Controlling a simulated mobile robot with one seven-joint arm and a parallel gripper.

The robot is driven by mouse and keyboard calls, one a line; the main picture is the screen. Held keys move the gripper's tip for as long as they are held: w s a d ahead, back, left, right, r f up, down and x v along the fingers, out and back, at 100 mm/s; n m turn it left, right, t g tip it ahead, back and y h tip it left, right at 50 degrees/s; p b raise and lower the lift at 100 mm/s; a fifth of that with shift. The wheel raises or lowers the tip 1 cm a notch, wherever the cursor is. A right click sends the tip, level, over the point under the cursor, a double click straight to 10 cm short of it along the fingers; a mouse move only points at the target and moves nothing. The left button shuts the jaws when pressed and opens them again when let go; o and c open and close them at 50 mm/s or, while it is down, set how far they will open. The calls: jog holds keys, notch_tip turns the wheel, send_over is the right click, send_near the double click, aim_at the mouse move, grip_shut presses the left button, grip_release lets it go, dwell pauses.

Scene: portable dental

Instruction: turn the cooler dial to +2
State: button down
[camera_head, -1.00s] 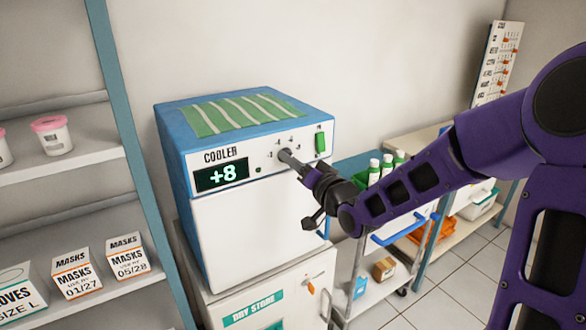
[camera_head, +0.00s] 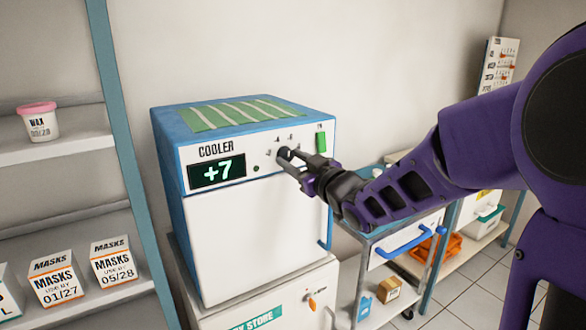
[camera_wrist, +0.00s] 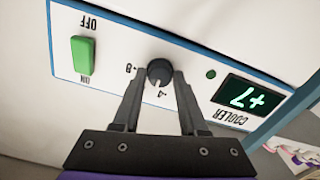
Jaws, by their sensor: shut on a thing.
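The dark round dial (camera_wrist: 159,73) sits on the front panel between the display and a green switch. In the head view the dial (camera_head: 284,154) is partly hidden by my gripper. My gripper (camera_head: 291,160) reaches in from the right. In the wrist view its two fingers (camera_wrist: 159,80) are closed on either side of the dial.
The green switch (camera_head: 321,141) is close to the right of the dial. A striped green cloth (camera_head: 232,112) lies on the cooler. A shelf with mask boxes (camera_head: 113,265) stands at left. A cart with a blue handle (camera_head: 408,241) stands below my arm.

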jog(key=n, duration=0.3)
jog(key=shift+n, duration=0.4)
jog(key=n, duration=0.7)
jog(key=shift+r, duration=0.1)
jog(key=shift+n, duration=2)
jog(key=shift+c, duration=2.2)
grip_release()
